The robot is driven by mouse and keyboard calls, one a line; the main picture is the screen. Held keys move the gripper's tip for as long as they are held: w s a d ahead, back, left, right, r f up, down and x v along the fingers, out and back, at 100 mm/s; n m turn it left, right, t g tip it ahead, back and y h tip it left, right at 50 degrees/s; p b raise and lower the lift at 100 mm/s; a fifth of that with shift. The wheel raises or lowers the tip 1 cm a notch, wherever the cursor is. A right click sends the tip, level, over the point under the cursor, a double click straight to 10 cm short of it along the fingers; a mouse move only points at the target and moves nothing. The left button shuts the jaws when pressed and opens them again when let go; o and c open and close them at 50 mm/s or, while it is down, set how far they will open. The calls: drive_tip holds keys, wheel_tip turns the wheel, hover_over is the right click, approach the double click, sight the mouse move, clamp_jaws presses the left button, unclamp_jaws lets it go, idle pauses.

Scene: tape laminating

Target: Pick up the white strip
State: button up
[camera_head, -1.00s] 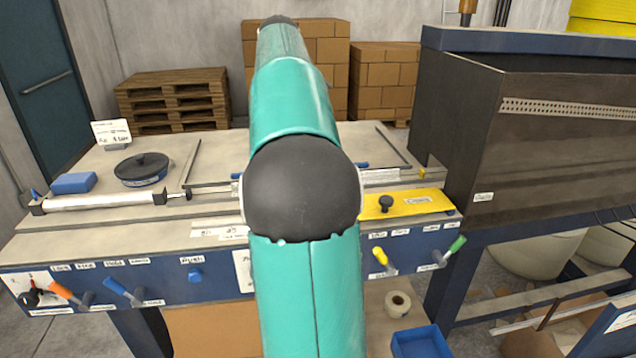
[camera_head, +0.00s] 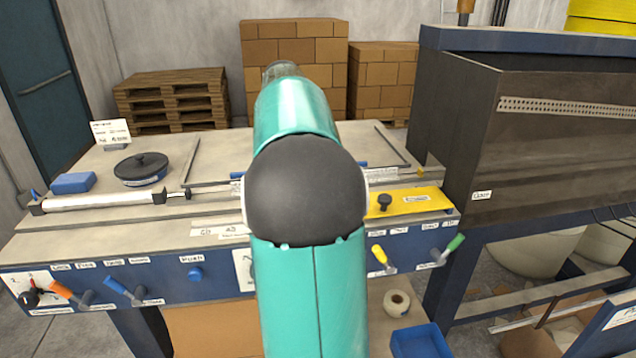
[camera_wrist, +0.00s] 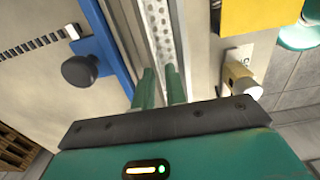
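In the wrist view, my gripper (camera_wrist: 162,86) has its two teal fingers apart, with a narrow gap between them. The fingers point down toward a pale perforated strip (camera_wrist: 160,28) that runs lengthwise along the bench. The end of this strip passes toward the gap; whether it touches either finger I cannot tell. I cannot be sure that it is the white strip. In the head view, my teal and black arm hides the gripper and the middle of the bench (camera_head: 130,215).
A yellow plate (camera_head: 410,203) with a black knob lies right of my arm, beside a tall dark machine (camera_head: 470,130). A white roller (camera_head: 105,202), a black round lid (camera_head: 141,165) and a blue block (camera_head: 73,183) sit at left. Coloured levers line the bench front.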

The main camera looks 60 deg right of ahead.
clamp_jaws()
drive_tip(key=shift+r, duration=0.15)
